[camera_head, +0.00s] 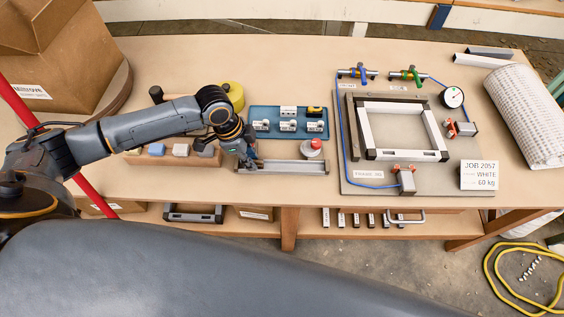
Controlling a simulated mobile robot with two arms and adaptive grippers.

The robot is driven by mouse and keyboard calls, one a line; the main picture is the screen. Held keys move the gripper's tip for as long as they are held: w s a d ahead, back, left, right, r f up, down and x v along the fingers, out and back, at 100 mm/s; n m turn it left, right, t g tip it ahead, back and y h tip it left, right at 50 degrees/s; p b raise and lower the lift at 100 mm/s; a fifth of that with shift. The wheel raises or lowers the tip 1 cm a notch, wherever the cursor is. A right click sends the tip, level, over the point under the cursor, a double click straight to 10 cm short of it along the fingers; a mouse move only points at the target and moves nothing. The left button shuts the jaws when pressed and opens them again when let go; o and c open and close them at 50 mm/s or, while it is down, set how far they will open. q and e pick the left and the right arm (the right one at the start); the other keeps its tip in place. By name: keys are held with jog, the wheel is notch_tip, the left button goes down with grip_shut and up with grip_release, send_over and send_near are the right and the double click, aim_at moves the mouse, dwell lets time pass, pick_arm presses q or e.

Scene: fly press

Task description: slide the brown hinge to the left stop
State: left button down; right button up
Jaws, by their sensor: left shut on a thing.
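My left arm comes in from the left, and its gripper (251,163) points down at the left end of a grey rail tray (292,168) on the table. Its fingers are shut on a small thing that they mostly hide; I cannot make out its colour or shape. I cannot pick out a brown hinge for certain in this view. The left end of the rail is partly covered by the gripper. My right gripper is not in view.
A round red-and-white piece (312,148) is at the rail's right end. Behind the rail is a blue tray (262,113) with several small parts. A board with a square frame (368,130) is to the right. A yellow roll (233,95) is behind the arm.

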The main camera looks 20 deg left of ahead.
pick_arm(q)
jog(key=shift+s+a+p, duration=0.25)
jog(key=shift+a+p, duration=0.05)
jog(key=shift+a, duration=0.4)
jog(key=c, duration=1.1)
grip_release()
jog(key=c, duration=0.3)
jog(key=shift+r, duration=0.1)
jog(key=p+v, duration=0.2)
jog(key=d+p+v, duration=0.1)
jog(key=p+v, duration=0.1)
jog(key=p, duration=0.1)
jog(key=p+v, duration=0.2)
jog(key=p, duration=0.1)
jog(key=shift+w+d+r, duration=0.1)
jog(key=shift+w+r, duration=0.1)
jog(key=shift+r, duration=0.35)
